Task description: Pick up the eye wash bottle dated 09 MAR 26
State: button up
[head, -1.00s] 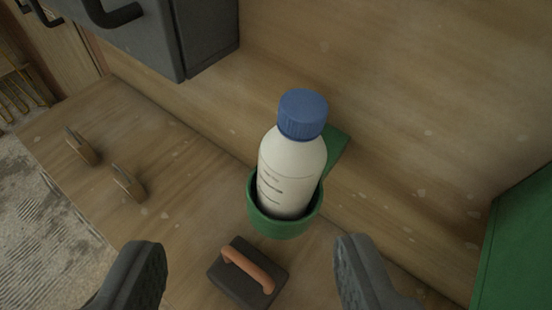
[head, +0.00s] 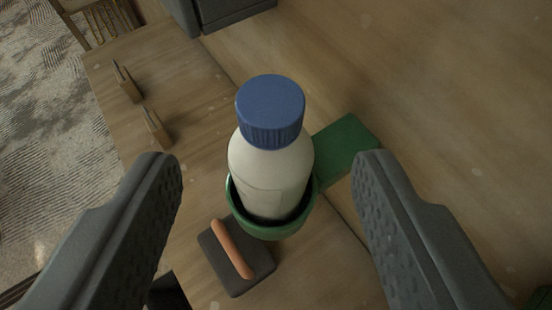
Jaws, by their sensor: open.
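A white bottle (head: 270,165) with a blue ribbed cap stands upright in a green round holder (head: 272,229). Faint marks show on its side, but no date can be read in this view. My gripper (head: 268,172) is open, with one grey finger on each side of the bottle in the picture. The bottle appears between the fingers with a gap on both sides, and neither finger touches it. The lower part of the bottle is hidden inside the holder.
The holder has a green plate (head: 345,150) against the wooden surface. A dark block with an orange handle (head: 233,250) lies just below the holder. Two small wooden pieces (head: 128,84) are at upper left. A dark grey box (head: 232,10) is at the top.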

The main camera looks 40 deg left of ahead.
aim_at(267, 128)
jog(key=shift+p+x, duration=0.85)
jog(key=shift+x, duration=2.7)
jog(key=shift+r, duration=0.1)
grip_shut()
